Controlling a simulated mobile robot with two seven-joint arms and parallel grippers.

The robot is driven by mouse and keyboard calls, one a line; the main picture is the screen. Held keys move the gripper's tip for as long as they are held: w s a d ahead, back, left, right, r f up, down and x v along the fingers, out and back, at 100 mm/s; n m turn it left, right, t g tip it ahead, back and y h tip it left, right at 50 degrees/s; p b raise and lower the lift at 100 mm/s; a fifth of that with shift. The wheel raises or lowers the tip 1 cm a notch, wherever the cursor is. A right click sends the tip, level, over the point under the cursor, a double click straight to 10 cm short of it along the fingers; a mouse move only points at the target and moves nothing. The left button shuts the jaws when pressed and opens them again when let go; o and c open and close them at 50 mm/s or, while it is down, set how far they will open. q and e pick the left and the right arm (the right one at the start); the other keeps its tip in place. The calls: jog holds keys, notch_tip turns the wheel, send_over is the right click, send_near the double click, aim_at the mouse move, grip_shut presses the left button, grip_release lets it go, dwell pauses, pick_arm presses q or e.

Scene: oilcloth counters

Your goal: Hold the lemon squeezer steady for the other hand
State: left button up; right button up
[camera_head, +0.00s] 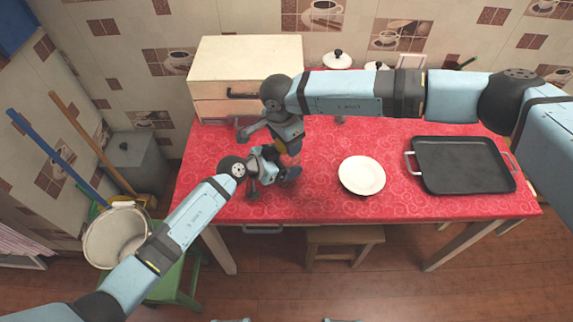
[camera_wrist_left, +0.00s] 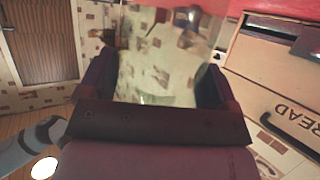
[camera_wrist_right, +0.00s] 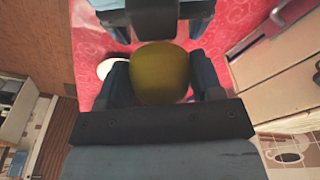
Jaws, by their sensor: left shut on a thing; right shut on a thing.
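My left gripper (camera_head: 280,174) is low over the left part of the red counter. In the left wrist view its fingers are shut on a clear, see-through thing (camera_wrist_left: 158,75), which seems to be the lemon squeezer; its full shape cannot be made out. My right gripper (camera_head: 288,147) is just behind and above the left one, pointing down. In the right wrist view it is shut on a rounded olive-yellow thing (camera_wrist_right: 160,74), seemingly a lemon. The left gripper shows close beyond it. The head view hides the squeezer behind the grippers, so contact between the two things cannot be told.
A cream bread box (camera_head: 245,60) stands at the back left, close to both grippers. A white plate (camera_head: 361,175) lies mid-counter and a black tray (camera_head: 462,165) to its right. White lidded pots (camera_head: 337,60) stand at the back. My right arm spans above the counter.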

jog(key=shift+f, duration=0.15)
dwell(0.7)
jog(key=shift+r, duration=1)
jog(key=shift+f, duration=0.1)
jog(key=shift+f, duration=0.75)
jog(key=shift+f, duration=0.2)
jog(key=shift+r, duration=1.05)
